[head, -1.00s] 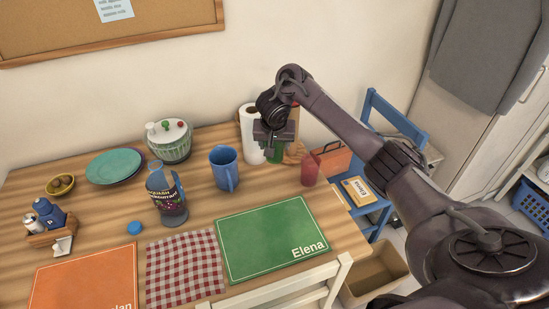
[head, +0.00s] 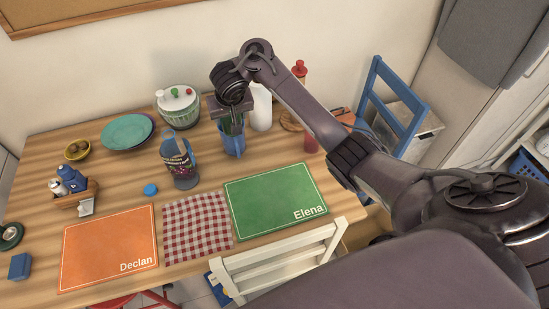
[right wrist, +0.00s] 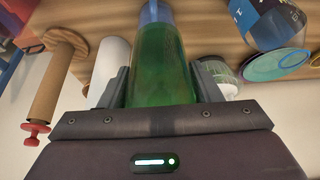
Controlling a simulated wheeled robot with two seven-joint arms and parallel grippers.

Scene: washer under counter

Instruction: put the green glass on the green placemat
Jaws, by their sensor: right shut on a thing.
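My right gripper (head: 231,112) is shut on the green glass (head: 232,127). In the right wrist view the glass (right wrist: 162,62) sits between the two fingers, and a bit of blue shows beyond its far end. The green placemat (head: 272,200), marked "Elena", lies bare at the table's front right, nearer than the gripper. My left gripper is not in view.
A dark-labelled pitcher (head: 180,160) stands left of the mug. A red glass (head: 311,144) and paper roll (head: 261,107) stand to the right. A checked cloth (head: 197,226) and orange placemat (head: 108,248) lie left of the green one. A white chair (head: 285,262) is in front.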

